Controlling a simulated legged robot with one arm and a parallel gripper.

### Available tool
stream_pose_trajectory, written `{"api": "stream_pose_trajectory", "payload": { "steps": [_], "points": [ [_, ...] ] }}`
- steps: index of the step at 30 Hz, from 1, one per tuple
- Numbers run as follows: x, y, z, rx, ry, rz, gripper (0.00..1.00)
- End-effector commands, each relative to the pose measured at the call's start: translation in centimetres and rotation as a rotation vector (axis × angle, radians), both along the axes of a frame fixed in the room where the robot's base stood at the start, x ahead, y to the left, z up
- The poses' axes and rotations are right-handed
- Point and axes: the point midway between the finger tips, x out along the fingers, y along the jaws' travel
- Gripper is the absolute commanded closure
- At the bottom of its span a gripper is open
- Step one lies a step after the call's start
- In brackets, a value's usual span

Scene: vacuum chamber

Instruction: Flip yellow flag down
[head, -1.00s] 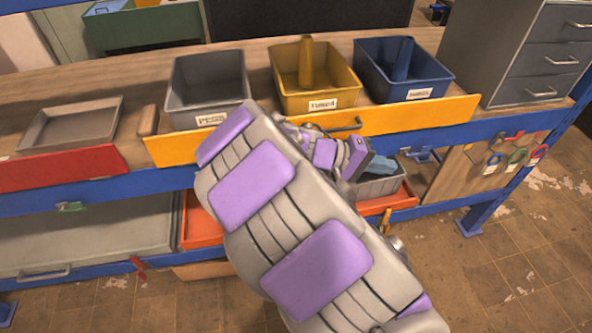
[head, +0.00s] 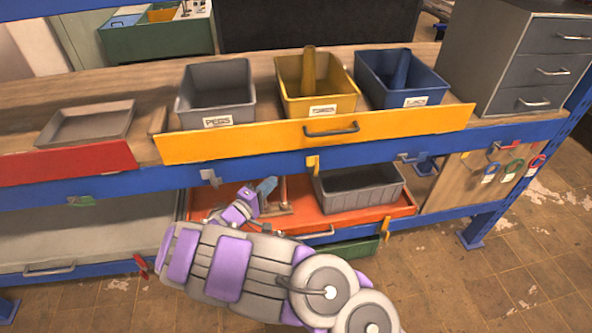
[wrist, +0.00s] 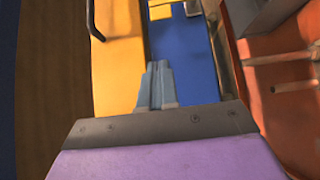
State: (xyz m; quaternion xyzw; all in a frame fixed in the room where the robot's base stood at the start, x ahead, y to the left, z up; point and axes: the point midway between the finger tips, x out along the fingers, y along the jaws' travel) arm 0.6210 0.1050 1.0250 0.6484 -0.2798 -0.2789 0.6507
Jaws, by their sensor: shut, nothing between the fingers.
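A small yellow flag (head: 313,164) hangs on the blue rail below the yellow drawer front in the head view. In the wrist view a yellow piece (wrist: 160,9), probably this flag, shows at the top edge against the blue rail. A second yellow flag (head: 385,230) sits at the right front of the red tray. My gripper (head: 268,185) is left of and a little below the upper yellow flag, apart from it. In the wrist view its blue-grey fingers (wrist: 156,85) are together, with nothing between them.
The yellow drawer front (head: 330,132) with its dark handle is above the blue rail (head: 250,168). A red tray (head: 350,219) with a grey bin (head: 358,189) and a wooden stand is below. A grey flag (head: 209,177) is to the left.

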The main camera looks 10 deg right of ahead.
Motion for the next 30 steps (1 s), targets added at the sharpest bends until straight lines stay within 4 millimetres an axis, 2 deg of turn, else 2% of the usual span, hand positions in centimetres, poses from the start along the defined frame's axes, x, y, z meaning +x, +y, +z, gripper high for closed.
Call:
{"api": "stream_pose_trajectory", "payload": {
  "steps": [5, 17, 20, 30],
  "points": [
    [0.1, 1.0, -0.8, 0.004, -0.001, 0.029, 1.00],
    [0.4, 0.6, -0.8, 0.004, 0.001, 0.026, 1.00],
    [1.2, -0.2, -0.9, 0.004, 0.001, 0.026, 1.00],
    [5.7, -4.9, -0.9, 0.004, 0.001, 0.022, 1.00]
  ]
}}
